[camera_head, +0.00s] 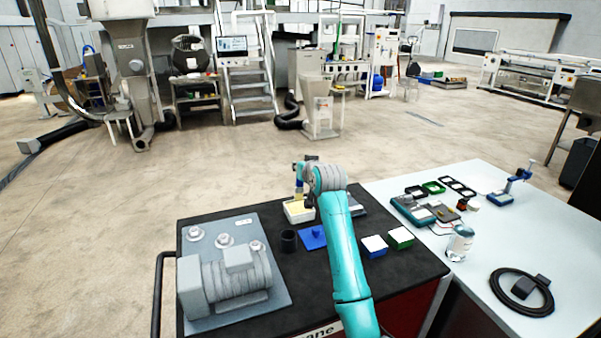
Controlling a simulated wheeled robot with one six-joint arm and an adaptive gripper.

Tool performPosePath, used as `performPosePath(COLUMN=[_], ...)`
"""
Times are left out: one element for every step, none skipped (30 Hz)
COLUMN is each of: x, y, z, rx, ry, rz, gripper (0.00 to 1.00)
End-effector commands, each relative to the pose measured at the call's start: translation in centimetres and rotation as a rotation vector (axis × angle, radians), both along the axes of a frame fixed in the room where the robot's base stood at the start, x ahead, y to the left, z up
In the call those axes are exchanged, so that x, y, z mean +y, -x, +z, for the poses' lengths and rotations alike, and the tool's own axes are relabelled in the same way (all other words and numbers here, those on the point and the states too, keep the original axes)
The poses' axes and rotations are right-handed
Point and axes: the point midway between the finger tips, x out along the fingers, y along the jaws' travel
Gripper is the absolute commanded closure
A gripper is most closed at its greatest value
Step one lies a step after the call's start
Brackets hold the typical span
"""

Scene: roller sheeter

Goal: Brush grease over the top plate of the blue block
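The blue block (375,252) sits on the dark cart top, right of my arm, with a pale plate (374,243) on top. A similar green block (401,243) with a pale top stands just right of it. A white tray (291,218) with a pale yellow filling, seemingly grease, stands further back, left of my arm. My gripper (301,187) is above this tray and seems shut on a small upright brush (299,189) with blue and yellow parts. The brush's lower end is at or just above the filling; contact is unclear. The fingers are small and partly hidden by my wrist.
A grey motor unit on a plate (262,313) fills the cart's left side. A black cup (289,241) and a flat blue piece with a knob (312,238) lie between it and my arm. A white table (490,258) with a jar, cable and small devices adjoins at right.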

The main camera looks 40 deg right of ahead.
Motion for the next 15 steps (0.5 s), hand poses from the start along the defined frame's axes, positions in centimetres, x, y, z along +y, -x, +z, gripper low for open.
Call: performPosePath(x=[0.0,0.0,0.0,0.0,0.0,0.0,0.0,0.0,0.0,0.0,0.0,0.0,0.0,0.0,0.0], y=[0.0,0.0,0.0,0.0,0.0,0.0,0.0,0.0,0.0,0.0,0.0,0.0,0.0,0.0,0.0], z=[0.5,0.7,1.0,1.1,1.3,1.6,1.8,2.0,2.3,2.5,2.7,3.0,3.2,3.4,3.6], rx=[-0.003,-0.003,-0.002,-0.002,-0.001,-0.001,-0.001,-0.002,-0.002,-0.002,-0.002,-0.002,-0.002,-0.001,-0.001], ry=[0.001,0.001,0.001,0.001,0.000,0.000,0.000,0.001,0.001,0.001,0.001,0.001,0.001,0.000,0.000], rz=[0.000,0.000,0.000,0.000,0.000,0.000,0.000,0.000,0.000,0.000,0.000,0.000,0.000,0.000,0.000], gripper=[1.00,1.00,1.00,1.00,1.00,1.00,1.00,1.00,1.00,1.00,1.00,1.00,1.00,1.00,1.00])
